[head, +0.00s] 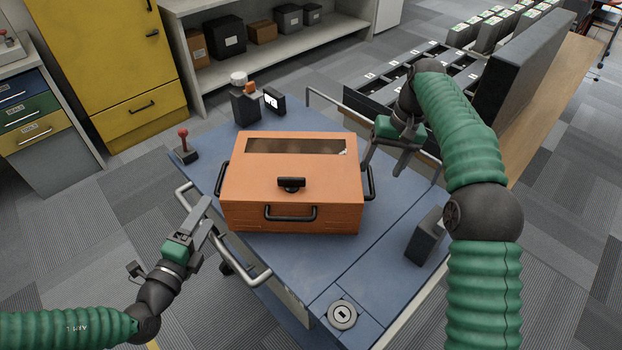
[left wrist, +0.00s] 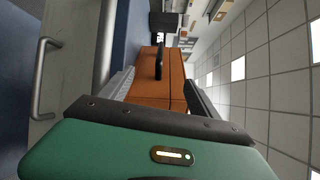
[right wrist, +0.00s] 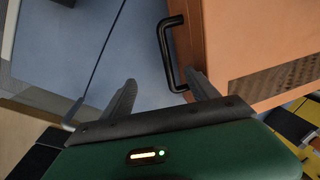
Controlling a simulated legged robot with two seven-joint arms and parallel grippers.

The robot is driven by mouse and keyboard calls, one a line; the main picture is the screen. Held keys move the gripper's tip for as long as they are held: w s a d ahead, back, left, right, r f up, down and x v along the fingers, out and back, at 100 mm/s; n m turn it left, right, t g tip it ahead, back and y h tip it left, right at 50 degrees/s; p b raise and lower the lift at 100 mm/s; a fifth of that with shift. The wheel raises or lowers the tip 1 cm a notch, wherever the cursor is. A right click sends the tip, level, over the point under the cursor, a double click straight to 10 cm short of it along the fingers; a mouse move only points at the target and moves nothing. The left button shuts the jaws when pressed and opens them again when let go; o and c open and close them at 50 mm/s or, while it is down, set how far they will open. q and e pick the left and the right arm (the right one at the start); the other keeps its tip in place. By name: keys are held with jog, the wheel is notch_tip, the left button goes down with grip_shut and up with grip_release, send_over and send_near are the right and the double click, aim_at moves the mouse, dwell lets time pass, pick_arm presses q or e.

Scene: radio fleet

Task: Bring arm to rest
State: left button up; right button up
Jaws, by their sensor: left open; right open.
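My left gripper (head: 200,222) is open and empty at the left front edge of the blue table, short of the orange box (head: 250,196). In the left wrist view the orange box (left wrist: 150,90) shows beyond its spread fingers. My right gripper (head: 385,160) is open over the right side of the table, just right of the box. In the right wrist view its fingers are apart, and a black side handle (right wrist: 172,55) of the box is near one finger, with no visible grip. The box is closed, with a dark window and a black knob (head: 291,184) on top.
The blue table (head: 400,215) has metal rails (head: 258,277) at its edge. A red-knobbed lever (head: 185,148), small dark devices (head: 245,105) and a dark block (head: 426,240) stand on it. A rack of dark slots (head: 385,100) is behind right. A yellow cabinet (head: 105,60) stands back left.

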jog(key=r, duration=0.3)
jog(key=shift+d+r, duration=0.15)
jog(key=shift+d, duration=0.25)
